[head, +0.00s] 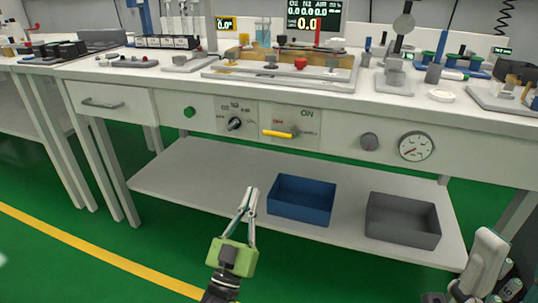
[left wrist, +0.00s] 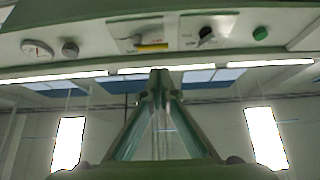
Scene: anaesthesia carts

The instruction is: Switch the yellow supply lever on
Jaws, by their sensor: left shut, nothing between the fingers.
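The yellow supply lever (head: 278,134) is on a pale panel (head: 307,143) on the front of the bench. It lies roughly level, its yellow handle pointing left from its pivot. A green "ON" label is above and right of it; small red lettering is just above the handle. In the left wrist view the lever (left wrist: 152,46) shows beyond the fingertips, on an inverted bench front. My left gripper (head: 250,190) is shut and empty, in front of the bench and below the lever in the picture, apart from it. My right gripper is not in view.
Left of the lever are a black selector knob (head: 234,124) and a green button (head: 189,112). Right of it are a grey knob (head: 369,141) and a gauge (head: 415,147). A blue bin (head: 301,213) and a grey bin (head: 402,236) stand on the lower shelf.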

